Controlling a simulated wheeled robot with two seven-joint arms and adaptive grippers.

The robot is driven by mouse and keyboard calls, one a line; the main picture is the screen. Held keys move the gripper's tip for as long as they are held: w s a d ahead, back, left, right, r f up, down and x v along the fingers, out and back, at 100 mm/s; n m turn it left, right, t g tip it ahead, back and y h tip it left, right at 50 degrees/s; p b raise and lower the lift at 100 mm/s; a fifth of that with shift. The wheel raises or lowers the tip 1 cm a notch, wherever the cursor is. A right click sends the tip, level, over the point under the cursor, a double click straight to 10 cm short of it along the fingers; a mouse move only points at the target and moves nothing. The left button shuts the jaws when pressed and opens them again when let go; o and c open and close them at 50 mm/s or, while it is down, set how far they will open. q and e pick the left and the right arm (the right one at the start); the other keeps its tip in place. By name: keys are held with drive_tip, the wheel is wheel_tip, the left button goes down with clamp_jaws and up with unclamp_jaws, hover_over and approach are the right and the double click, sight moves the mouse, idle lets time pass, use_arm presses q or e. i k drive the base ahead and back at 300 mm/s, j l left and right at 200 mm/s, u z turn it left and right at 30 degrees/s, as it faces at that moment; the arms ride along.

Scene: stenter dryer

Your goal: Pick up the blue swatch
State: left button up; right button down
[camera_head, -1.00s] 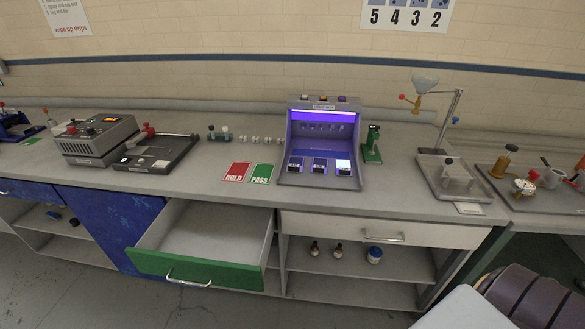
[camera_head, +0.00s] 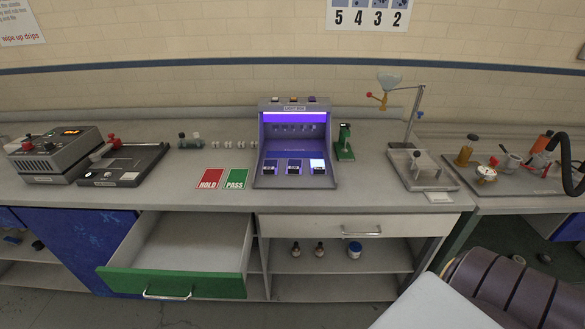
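The light box (camera_head: 332,177) stands on the bench in the middle of the view, lit violet inside. Three small pieces sit in a row on its floor: a left one (camera_head: 269,167), a middle one (camera_head: 294,167) and a brighter, near-white right one (camera_head: 317,165). The left and middle ones look dark bluish. Under the violet light I cannot tell which, if any, is the blue swatch. No other clear swatch shows. Neither of my grippers is in view.
A red HOLD card (camera_head: 209,179) and green PASS card (camera_head: 236,179) lie left of the box. An open green-fronted drawer (camera_head: 172,283) juts out below. A green stand (camera_head: 344,143) is close right of the box. A brown ribbed roll (camera_head: 510,290) fills the lower right.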

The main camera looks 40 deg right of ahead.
sight(318, 164)
drive_tip(key=z, duration=1.4)
drive_tip(key=i+l, duration=0.15)
drive_tip(key=l, duration=0.15)
drive_tip(key=i+l+u, duration=0.15)
drive_tip(key=l, duration=0.15)
drive_tip(key=i+l, duration=0.1)
drive_tip(key=l, duration=0.2)
drive_tip(key=i+l+u, duration=0.1)
drive_tip(key=l, duration=0.2)
